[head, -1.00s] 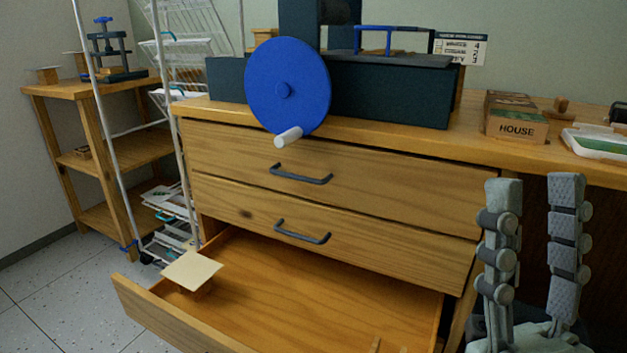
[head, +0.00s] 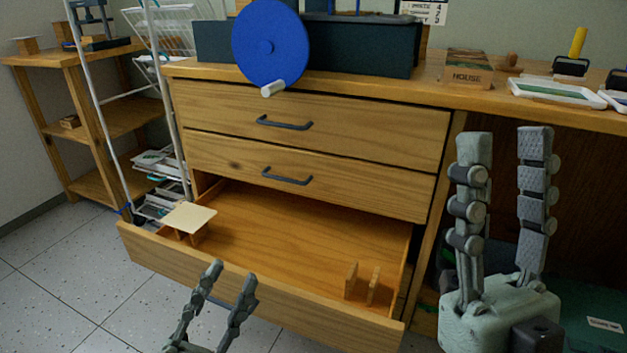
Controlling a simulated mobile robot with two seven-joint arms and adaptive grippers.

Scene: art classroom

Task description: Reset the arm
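My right gripper (head: 503,205) stands upright at the right of the head view, in front of the desk. Its two fingers are wide apart with nothing between them. My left gripper (head: 228,286) shows at the bottom, just in front of the open bottom drawer (head: 265,300). Its two fingers are apart and nothing shows between them. Most of the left arm is out of the frame.
The bottom drawer is pulled out and holds a pale board (head: 189,217) on a small support and two small wooden uprights. Two drawers above are shut. A blue wheel (head: 270,45) stands on the desk (head: 440,92). A white wire rack (head: 97,100) is at left. Speckled floor (head: 60,275) is clear.

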